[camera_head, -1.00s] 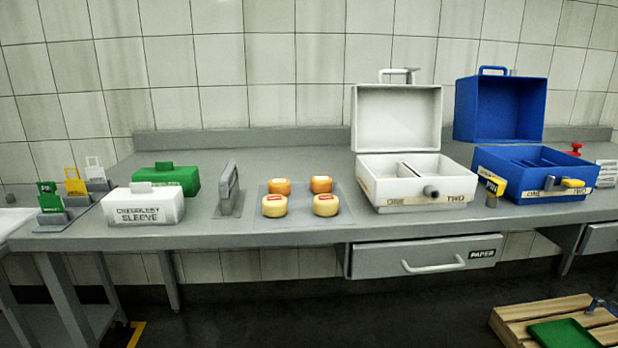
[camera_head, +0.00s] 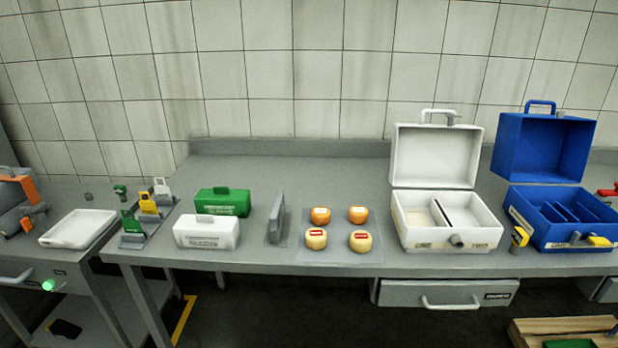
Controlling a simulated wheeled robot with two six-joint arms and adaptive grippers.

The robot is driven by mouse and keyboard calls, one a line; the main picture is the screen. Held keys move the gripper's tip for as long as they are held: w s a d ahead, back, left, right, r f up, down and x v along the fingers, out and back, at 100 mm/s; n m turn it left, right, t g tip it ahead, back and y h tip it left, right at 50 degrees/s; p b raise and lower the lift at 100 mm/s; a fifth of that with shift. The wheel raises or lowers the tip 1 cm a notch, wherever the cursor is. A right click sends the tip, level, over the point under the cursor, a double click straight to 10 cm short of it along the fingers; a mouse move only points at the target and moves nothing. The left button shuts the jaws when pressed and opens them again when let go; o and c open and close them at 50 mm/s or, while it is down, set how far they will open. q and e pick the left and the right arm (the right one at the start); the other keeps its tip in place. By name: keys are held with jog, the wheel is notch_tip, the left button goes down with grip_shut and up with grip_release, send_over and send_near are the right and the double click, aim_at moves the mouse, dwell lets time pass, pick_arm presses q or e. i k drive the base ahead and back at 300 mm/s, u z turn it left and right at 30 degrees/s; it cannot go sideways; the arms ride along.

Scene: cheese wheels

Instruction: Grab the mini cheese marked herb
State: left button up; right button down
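Several mini cheeses stand on a grey mat (camera_head: 341,254) on the table in the head view. Two orange ones are at the back, left (camera_head: 320,215) and right (camera_head: 358,214). Two pale yellow ones with red labels are in front, left (camera_head: 315,238) and right (camera_head: 361,241). The lettering on the labels is too small to read, so I cannot tell which is marked herb. Neither of my grippers shows in this view.
Left of the mat are a grey upright plate (camera_head: 276,218), a white box (camera_head: 206,233) and a green box (camera_head: 222,202). Right are an open white case (camera_head: 445,244) and an open blue case (camera_head: 565,243). A white tray (camera_head: 78,229) lies at left. Table behind the mat is clear.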

aim_at(315, 238)
jog(key=z, duration=2.1)
jog(key=i, duration=2.15)
jog(key=u, duration=2.55)
